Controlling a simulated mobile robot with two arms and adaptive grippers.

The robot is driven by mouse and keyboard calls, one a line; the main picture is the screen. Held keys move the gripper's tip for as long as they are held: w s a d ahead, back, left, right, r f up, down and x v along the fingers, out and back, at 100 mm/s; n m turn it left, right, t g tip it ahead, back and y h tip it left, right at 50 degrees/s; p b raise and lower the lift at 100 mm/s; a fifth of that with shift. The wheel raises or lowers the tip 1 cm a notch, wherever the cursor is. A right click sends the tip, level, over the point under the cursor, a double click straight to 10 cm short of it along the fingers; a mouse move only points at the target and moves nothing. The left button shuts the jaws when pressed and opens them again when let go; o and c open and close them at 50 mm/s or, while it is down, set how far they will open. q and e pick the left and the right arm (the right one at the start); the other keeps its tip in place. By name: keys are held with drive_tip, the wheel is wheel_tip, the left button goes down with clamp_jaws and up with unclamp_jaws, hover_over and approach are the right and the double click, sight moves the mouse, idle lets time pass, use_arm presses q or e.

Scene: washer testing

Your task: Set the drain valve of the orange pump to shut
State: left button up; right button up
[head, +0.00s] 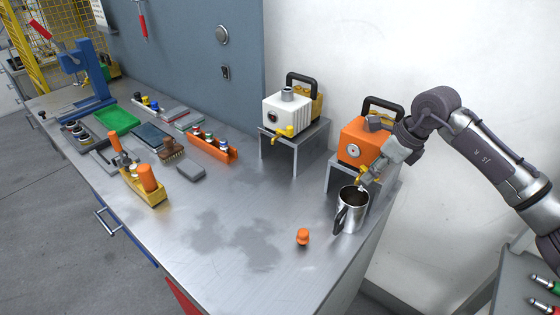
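The orange pump (354,141) with a black handle stands on a small grey metal stand at the right end of the bench. Its yellow drain valve (361,172) shows low on the front, partly covered by my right gripper (370,176). The gripper comes in from the right with its fingertips at the valve; I cannot tell whether they touch it or how far they are apart. The valve lever's position is too small and covered to read. A steel mug (352,211) stands on the bench below the valve. My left gripper is not in view.
A white pump (287,113) with a yellow valve stands on another stand to the left. An orange cap (303,237) lies left of the mug. Trays, tools and a blue press (92,88) fill the far left.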

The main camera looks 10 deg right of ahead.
drive_tip(key=shift+a+r+m+t+h+p, duration=0.15)
drive_tip(key=shift+a+m+p, duration=0.2)
drive_tip(key=shift+m, duration=0.25)
drive_tip(key=shift+a+r+m+t+h+p, duration=0.1)
drive_tip(key=shift+a+m+t+h+p, duration=0.1)
drive_tip(key=shift+m+p, duration=0.3)
drive_tip(key=m+p, duration=0.1)
drive_tip(key=m, duration=0.1)
drive_tip(key=a+m+h+p, duration=0.1)
drive_tip(key=p, duration=0.1)
drive_tip(key=shift+w+a+r+m, duration=0.1)
drive_tip(key=shift+w+a+m, duration=0.1)
drive_tip(key=shift+m, duration=0.2)
drive_tip(key=s+a+b+v, duration=0.1)
drive_tip(key=b+v, duration=0.3)
drive_tip(key=v, duration=0.9)
drive_tip(key=s+a+n+y, duration=0.1)
drive_tip(key=a+y, duration=0.5)
drive_tip(key=a, duration=0.5)
drive_tip(key=s+a+f+n+g+y, duration=0.1)
drive_tip(key=s+a+y, duration=0.1)
drive_tip(key=a+y, duration=0.4)
drive_tip(key=shift+s+a+f, duration=0.25)
drive_tip(key=shift+a+f, duration=0.05)
drive_tip(key=shift+a, duration=2.05)
drive_tip(key=shift+f, duration=0.1)
